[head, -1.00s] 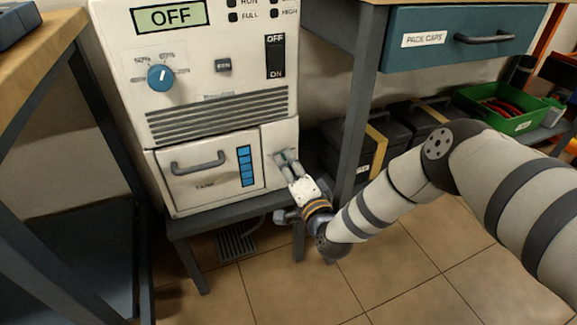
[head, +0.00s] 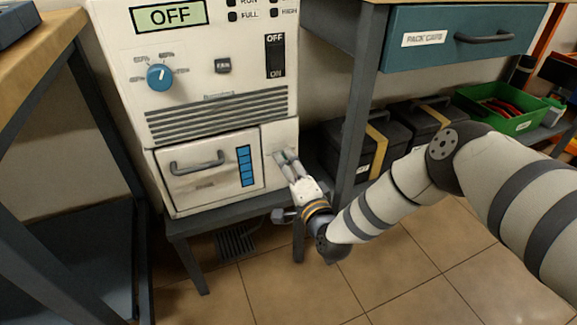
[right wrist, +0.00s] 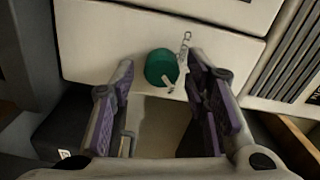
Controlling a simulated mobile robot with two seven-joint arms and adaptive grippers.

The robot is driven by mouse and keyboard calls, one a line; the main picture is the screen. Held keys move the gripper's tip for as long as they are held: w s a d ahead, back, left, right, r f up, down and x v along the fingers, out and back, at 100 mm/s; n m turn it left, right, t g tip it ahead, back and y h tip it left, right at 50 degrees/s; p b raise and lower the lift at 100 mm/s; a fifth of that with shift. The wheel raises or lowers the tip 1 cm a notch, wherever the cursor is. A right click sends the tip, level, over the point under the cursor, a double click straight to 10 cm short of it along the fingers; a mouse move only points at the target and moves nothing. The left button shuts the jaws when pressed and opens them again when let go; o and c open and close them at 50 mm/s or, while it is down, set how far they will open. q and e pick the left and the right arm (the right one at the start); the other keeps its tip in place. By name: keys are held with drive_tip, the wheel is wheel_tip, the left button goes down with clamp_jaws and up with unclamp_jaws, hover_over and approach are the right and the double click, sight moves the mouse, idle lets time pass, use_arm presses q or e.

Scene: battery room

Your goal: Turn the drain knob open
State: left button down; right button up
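The drain knob is a round green knob (right wrist: 161,67) with a pale pointer on the white panel, seen in the right wrist view. In the head view it is hidden behind my fingers at the lower right of the white machine (head: 200,208). My right gripper (head: 283,157) is at that panel. In the right wrist view my right gripper (right wrist: 160,72) is open, one finger on each side of the knob, with gaps between. Whether the fingertips reach past the knob's face is hard to tell. My left gripper is not in view.
The machine has a blue dial (head: 160,77), a display reading OFF (head: 169,16) and a handled drawer (head: 205,180). It stands on a dark stand (head: 190,228). A table leg (head: 356,110) and black cases (head: 352,143) stand close to the right. A small hook-like mark (right wrist: 186,45) is beside the knob.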

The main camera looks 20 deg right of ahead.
drive_tip(key=shift+d, duration=0.1)
drive_tip(key=s, duration=1.2)
drive_tip(key=shift+d, duration=0.2)
